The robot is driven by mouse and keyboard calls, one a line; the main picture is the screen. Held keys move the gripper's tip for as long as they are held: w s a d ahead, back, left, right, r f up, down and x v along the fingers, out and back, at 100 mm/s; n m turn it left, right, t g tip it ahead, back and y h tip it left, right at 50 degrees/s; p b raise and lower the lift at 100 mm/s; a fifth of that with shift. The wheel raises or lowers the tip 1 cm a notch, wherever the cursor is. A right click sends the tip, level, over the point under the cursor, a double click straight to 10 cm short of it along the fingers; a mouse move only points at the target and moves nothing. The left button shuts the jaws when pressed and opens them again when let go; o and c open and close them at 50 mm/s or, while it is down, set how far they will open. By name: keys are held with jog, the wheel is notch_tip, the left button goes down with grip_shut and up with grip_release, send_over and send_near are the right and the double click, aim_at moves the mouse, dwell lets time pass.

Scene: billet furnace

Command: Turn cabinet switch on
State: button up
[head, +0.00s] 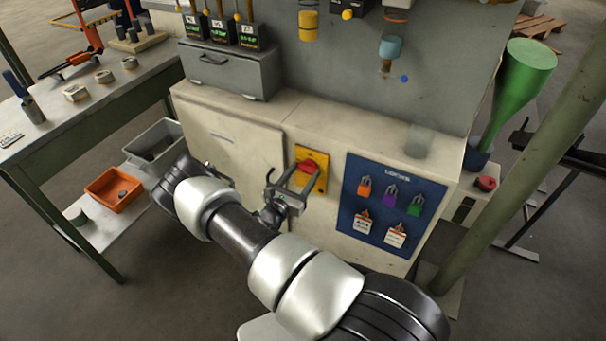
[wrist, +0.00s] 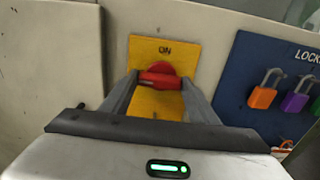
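The cabinet switch is a red rotary handle (head: 306,172) on a yellow plate (head: 319,161) on the cabinet front. In the wrist view the red handle (wrist: 158,77) lies roughly horizontal, below the word ON on the yellow plate (wrist: 152,48). My gripper (head: 288,178) is in front of the switch. In the wrist view my gripper (wrist: 160,86) has its fingers spread, one to each side of the handle. Whether the fingertips touch the handle cannot be told. The lower part of the plate is partly hidden by my gripper.
A blue lock board (head: 383,222) with several padlocks and tags is right of the switch. A cabinet door (head: 225,145) is on the left. A green post (head: 520,160) stands at the right. A workbench (head: 75,125) with bins below stands at the left.

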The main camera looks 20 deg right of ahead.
jog(key=c, duration=0.5)
jog(key=m, duration=0.3)
jog(key=shift+r+m+p, duration=0.1)
jog(key=shift+m+p, duration=0.2)
jog(key=shift+p, duration=0.1)
jog(key=m+p, duration=0.1)
jog(key=m, duration=0.3)
jog(key=shift+m, duration=0.3)
jog(key=m+p, duration=0.2)
jog(key=m, duration=0.3)
jog(key=shift+s, duration=0.1)
jog(key=shift+m+p, duration=0.8)
jog(key=shift+m, duration=1.6)
